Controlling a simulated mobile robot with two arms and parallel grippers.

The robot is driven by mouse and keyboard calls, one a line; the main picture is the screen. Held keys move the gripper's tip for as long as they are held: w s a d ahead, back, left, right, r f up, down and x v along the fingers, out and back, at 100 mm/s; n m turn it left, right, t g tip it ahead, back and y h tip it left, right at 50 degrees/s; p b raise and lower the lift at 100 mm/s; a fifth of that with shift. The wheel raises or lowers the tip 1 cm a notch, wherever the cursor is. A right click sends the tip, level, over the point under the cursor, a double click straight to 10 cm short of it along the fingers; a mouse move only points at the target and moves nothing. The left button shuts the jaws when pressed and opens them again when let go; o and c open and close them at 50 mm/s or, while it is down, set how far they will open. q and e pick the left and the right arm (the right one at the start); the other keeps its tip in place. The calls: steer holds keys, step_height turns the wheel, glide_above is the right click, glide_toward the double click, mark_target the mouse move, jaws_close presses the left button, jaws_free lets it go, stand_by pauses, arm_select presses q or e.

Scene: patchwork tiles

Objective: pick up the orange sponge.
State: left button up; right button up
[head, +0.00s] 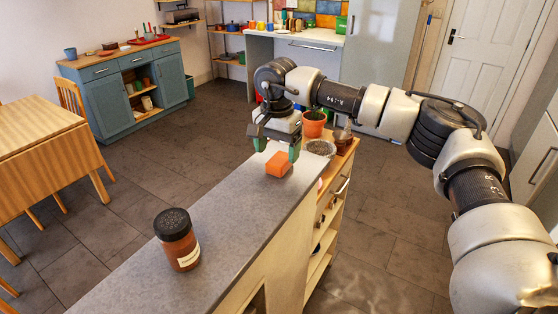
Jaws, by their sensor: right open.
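The orange sponge (279,164) lies on the grey countertop of the narrow island, near its far end. My right gripper (276,151) is just above and behind the sponge in the picture, pointing down, with its two green-tipped fingers spread apart. The fingertips sit on either side of the sponge's upper part in this view; I cannot tell whether they touch it. My left gripper is not in view.
A brown jar with a black lid (177,239) stands nearer on the grey countertop (205,290). A potted plant (313,124) and a grey bowl (321,148) are beyond the sponge, to the right. The counter between jar and sponge is clear. A wooden table (35,140) stands at left.

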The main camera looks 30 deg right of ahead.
mark_target(279, 160)
step_height(279, 160, down, 2)
steer(key=shift+s+d+f+p, duration=0.1)
steer(key=shift+s+f+p, duration=0.1)
steer(key=shift+p, duration=0.2)
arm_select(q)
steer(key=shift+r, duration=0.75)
arm_select(e)
steer(key=shift+f, duration=0.55)
steer(key=c, duration=1)
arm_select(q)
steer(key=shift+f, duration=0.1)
arm_select(e)
steer(key=shift+r, duration=0.15)
steer(key=shift+w+r, duration=0.1)
steer(key=shift+r, duration=0.15)
step_height(279, 160, up, 3)
steer(key=shift+d+r+b, duration=0.15)
steer(key=shift+r+b, duration=0.05)
steer(key=shift+b, duration=0.8)
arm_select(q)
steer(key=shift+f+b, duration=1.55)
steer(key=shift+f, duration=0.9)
arm_select(e)
steer(key=s+d+r, duration=0.6)
steer(key=s+r, duration=0.1)
steer(key=s, duration=0.3)
